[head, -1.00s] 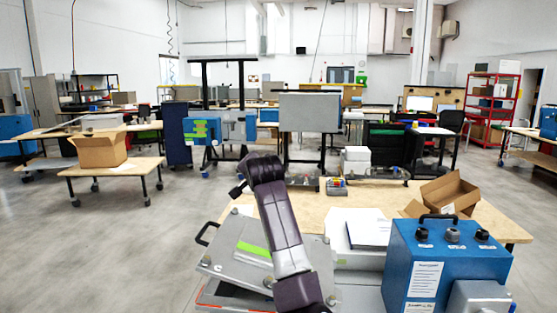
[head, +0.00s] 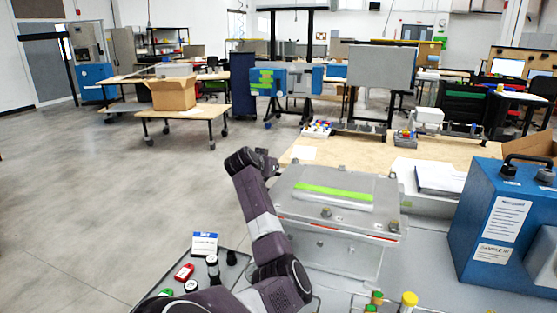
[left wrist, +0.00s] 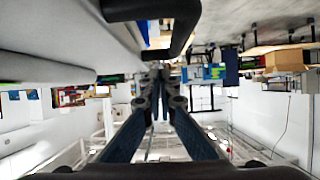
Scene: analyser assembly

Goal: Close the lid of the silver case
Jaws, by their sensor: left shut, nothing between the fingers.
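The silver case (head: 335,250) stands on the table at the centre of the head view. Its grey lid (head: 380,197) has a bright green strip and lies down over the body, looking nearly level. A thin reddish line shows at the front seam; I cannot tell whether the lid is fully seated. My left gripper (head: 267,160) is at the case's far left corner, partly hidden behind my wrist. In the left wrist view its fingers (left wrist: 158,74) meet at the tips, empty, beside a grey case surface (left wrist: 45,68) and a black handle (left wrist: 150,12). My right gripper is out of view.
A blue box (head: 493,228) with a black handle stands right of the case. White papers (head: 440,180) lie behind it. A dark tray (head: 228,270) with small jars is at the front left; yellow- and green-capped tubes (head: 408,300) stand in front. Open floor lies left.

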